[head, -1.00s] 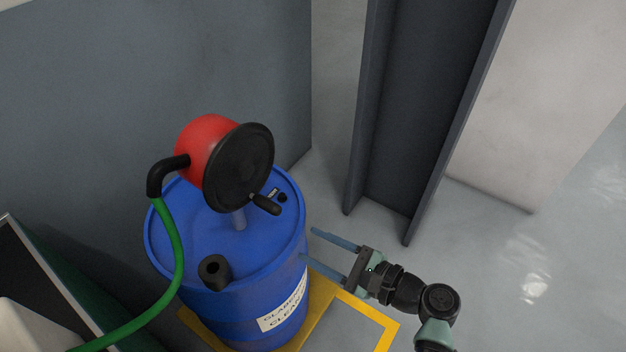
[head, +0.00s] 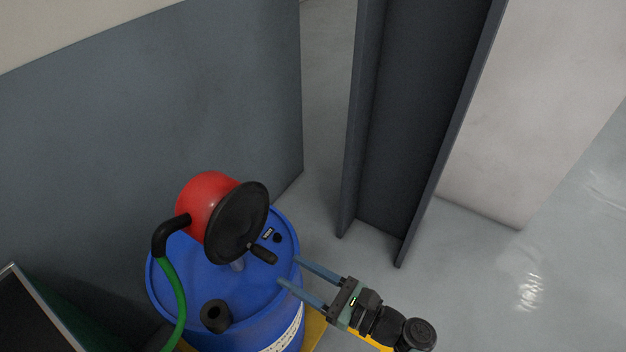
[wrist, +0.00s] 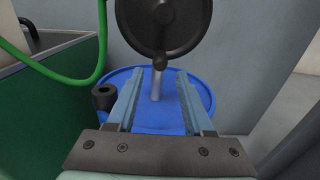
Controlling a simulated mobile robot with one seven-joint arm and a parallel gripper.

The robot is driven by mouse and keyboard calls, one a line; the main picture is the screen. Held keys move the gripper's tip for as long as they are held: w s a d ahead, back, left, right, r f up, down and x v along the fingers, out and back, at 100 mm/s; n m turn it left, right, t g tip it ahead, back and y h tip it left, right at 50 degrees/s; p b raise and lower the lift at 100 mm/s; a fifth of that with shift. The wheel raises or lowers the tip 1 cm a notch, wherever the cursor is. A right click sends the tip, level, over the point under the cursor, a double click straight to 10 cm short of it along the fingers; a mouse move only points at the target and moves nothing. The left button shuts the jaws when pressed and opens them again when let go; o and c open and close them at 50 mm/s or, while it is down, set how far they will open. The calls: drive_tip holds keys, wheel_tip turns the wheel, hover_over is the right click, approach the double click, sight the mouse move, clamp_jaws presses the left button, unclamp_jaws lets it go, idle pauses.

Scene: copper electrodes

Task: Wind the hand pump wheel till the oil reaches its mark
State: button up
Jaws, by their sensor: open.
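The hand pump (head: 200,197) has a red body and stands on a blue drum (head: 190,268). Its black wheel (head: 232,226) is tilted and faces right, with a black crank handle (head: 263,254) sticking out at its lower right. My gripper (head: 288,270) is open and empty at the drum's right edge, below and right of the handle. In the wrist view the wheel (wrist: 168,22) is ahead of and above the open fingers (wrist: 153,92), and the pump's grey stem (wrist: 157,80) shows between them. No oil level or mark can be made out.
A green hose (head: 174,300) runs down from the pump's black elbow at left. A black cap-like fitting (head: 215,315) stands on the drum top. A dark steel column (head: 400,130) rises behind right; a grey wall (head: 130,120) is behind left. Floor at right is clear.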

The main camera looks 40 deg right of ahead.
sight(276, 261)
drive_tip(key=b+x, duration=0.1)
drive_tip(key=x, duration=0.3)
drive_tip(key=shift+w+f, duration=0.1)
drive_tip(key=shift+w, duration=0.05)
drive_tip(key=shift+w+a, duration=0.1)
drive_tip(key=shift+w, duration=0.1)
drive_tip(key=shift+w, duration=0.25)
clamp_jaws()
